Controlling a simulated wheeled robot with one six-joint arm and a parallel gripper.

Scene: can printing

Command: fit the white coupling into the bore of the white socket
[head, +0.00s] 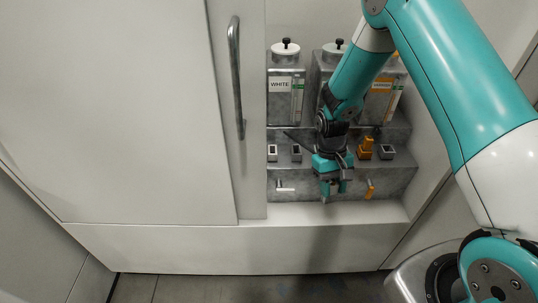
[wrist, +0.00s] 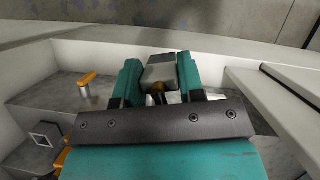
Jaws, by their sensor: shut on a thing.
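My gripper (head: 329,190) points down in front of the lower step of the grey station. In the head view the fingers mostly hide the held piece. I cannot tell for sure which is the white socket. My gripper is apart from both.
A canister labelled WHITE (head: 284,101) stands behind the left sockets. An orange coupling (head: 366,147) and another square socket (head: 387,152) are to the right. A white lever (head: 285,187) and an orange lever (head: 370,189) stick out below. A cabinet door with a handle (head: 235,80) borders the left.

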